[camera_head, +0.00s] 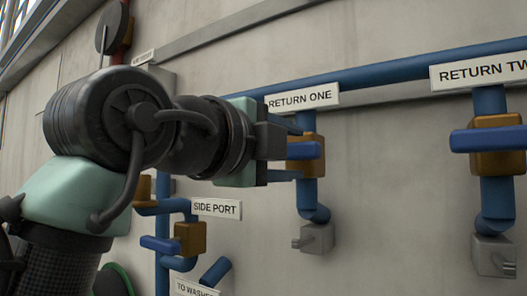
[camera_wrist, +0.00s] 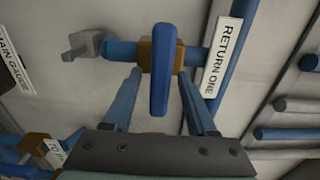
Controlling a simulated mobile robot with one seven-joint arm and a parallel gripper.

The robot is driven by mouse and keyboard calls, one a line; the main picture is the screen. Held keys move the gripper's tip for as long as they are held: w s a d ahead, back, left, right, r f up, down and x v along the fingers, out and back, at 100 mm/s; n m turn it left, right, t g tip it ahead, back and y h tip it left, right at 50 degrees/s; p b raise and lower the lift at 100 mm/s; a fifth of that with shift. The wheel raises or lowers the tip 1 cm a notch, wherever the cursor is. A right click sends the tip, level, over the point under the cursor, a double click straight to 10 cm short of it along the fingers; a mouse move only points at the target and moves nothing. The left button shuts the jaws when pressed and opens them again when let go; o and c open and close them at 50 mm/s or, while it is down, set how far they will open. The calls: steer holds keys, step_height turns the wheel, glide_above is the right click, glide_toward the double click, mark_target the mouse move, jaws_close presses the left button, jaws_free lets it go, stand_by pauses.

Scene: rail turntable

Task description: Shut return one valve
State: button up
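The return one valve has an orange-brown body (camera_head: 309,167) and a blue bar handle (camera_head: 308,151), below the RETURN ONE label (camera_head: 304,97) in the head view. In the wrist view the handle (camera_wrist: 163,85) lies crosswise to its blue pipe (camera_wrist: 121,50), over the valve body (camera_wrist: 147,55). My gripper (camera_head: 296,153) is at this valve, one finger above the handle and one below in the head view. In the wrist view its fingers (camera_wrist: 160,75) stand apart on both sides of the handle, with gaps showing. My gripper hides the handle's left part in the head view.
The RETURN TWO valve (camera_head: 497,160), its blue handle also crosswise, is at the right. The side port valve (camera_head: 190,238) is below my arm. A blue pipe (camera_head: 385,72) runs above; a grey outlet (camera_head: 317,239) is below the return one valve.

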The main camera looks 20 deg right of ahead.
steer(key=b+v, duration=0.5)
steer(key=v, duration=0.8)
steer(key=shift+b, duration=0.4)
